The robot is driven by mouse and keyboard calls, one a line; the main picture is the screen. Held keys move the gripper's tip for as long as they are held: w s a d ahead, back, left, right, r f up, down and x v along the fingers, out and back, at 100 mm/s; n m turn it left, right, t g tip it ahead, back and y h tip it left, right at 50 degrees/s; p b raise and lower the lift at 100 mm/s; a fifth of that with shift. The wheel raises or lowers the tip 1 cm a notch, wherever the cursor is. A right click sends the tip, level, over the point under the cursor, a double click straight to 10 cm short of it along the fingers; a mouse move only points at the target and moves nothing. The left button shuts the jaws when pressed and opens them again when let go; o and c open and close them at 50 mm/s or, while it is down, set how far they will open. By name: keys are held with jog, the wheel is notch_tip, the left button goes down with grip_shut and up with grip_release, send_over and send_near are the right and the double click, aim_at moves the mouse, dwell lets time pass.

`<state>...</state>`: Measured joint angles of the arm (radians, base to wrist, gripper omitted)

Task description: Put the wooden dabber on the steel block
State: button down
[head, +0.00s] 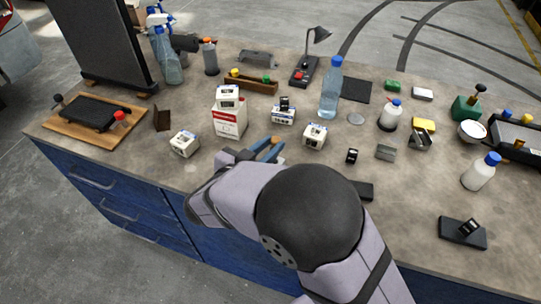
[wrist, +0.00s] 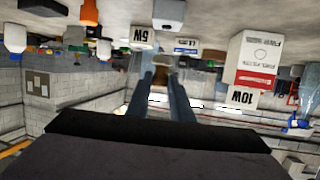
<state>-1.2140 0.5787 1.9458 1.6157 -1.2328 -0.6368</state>
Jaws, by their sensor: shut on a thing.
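My gripper (head: 267,150) has blue fingers and is low over the front middle of the bench, partly hidden by my arm. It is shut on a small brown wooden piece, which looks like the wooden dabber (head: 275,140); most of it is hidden. In the wrist view, which looks upside down, my gripper (wrist: 163,82) has the brown dabber (wrist: 158,74) between its fingertips. A small grey metal block (head: 386,152), which looks like the steel block, lies on the bench to the right, well apart from my gripper. Its top looks bare.
White-and-red carton (head: 229,122) and small boxes (head: 315,135) stand close around my gripper. A small black item (head: 352,156) lies between my gripper and the grey block. A tall blue bottle (head: 330,90) stands behind. A bracket with a black part (head: 420,139) is right of the block.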

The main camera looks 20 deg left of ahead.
jog(key=shift+f, duration=2.05)
jog(key=shift+f, duration=0.15)
jog(key=c, duration=1.6)
grip_release()
jog(key=shift+o, duration=0.2)
jog(key=shift+s, duration=0.15)
jog(key=b+v, duration=0.1)
jog(key=v, duration=1)
jog(key=shift+s+r+b, duration=0.3)
jog(key=shift+s, duration=0.05)
jog(key=shift+a, duration=0.1)
